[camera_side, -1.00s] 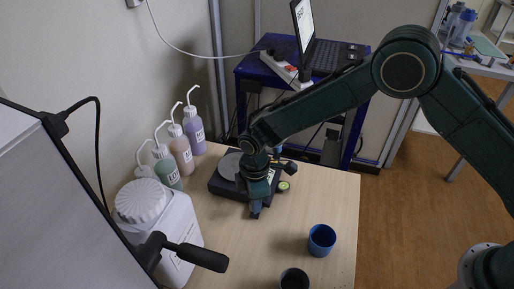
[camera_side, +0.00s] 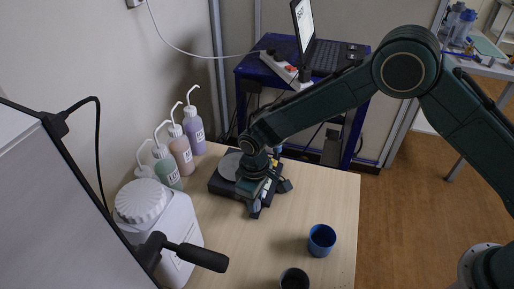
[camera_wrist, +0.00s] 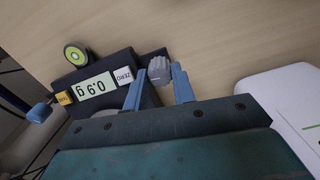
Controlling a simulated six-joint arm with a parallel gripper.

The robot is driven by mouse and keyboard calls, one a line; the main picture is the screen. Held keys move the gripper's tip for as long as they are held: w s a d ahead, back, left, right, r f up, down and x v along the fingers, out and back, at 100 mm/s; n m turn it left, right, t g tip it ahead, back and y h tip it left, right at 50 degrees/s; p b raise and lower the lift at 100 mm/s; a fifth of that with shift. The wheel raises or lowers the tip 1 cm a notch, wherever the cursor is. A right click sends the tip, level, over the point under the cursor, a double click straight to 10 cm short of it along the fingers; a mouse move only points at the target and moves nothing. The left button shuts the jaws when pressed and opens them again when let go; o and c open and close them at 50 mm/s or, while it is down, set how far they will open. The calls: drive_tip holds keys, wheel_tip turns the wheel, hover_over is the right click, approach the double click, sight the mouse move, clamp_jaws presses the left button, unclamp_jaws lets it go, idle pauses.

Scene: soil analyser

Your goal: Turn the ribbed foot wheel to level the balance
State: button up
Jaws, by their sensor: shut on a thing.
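The balance is a low black box (camera_side: 219,188) with a round grey pan (camera_side: 229,166) at the back of the table in the side view. The grey ribbed foot wheel (camera_wrist: 159,68) is at another corner. My gripper (camera_wrist: 158,74) is shut on the wheel, with one blue finger on each side. In the side view, my gripper (camera_side: 254,208) is at the balance's front and hides the wheel.
A blue cup (camera_side: 321,241) and a dark cup (camera_side: 294,279) stand at the table's front right. Several wash bottles (camera_side: 194,125) and a big white canister (camera_side: 178,232) line the left side. Bare wood (camera_side: 325,190) lies right of the balance.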

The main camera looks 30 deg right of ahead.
idle(0.4)
drive_tip(key=o, duration=1)
drive_tip(key=shift+r, duration=0.1)
wheel_tip(320, 180, up, 14)
drive_tip(key=shift+f, duration=0.15)
